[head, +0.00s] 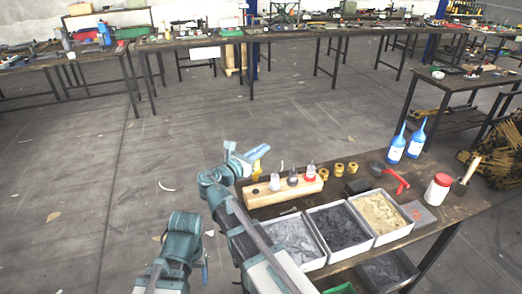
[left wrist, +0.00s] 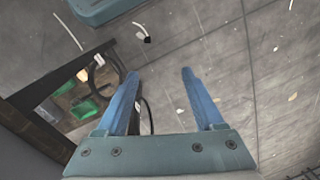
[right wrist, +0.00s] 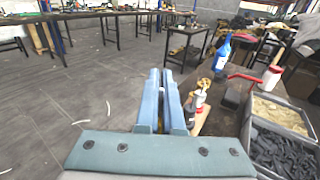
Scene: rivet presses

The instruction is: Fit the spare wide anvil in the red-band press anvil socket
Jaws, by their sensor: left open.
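On the bench, a wooden block (head: 262,197) carries three small upright pieces; the right one has a red band (head: 310,178) and may be the red-band press. I cannot make out its anvil socket. My right gripper (head: 250,156) is left of the pieces, above the bench's far left corner. My left gripper (left wrist: 155,75) is open and empty, above the floor left of the bench.
Three bins of loose material, light grey (head: 300,262), dark (head: 367,246) and tan (head: 409,225), fill the bench front. Blue bottles (head: 397,146), a red-handled tool (head: 392,180) and a red-lidded jar (head: 437,190) stand to the right. Open floor lies left.

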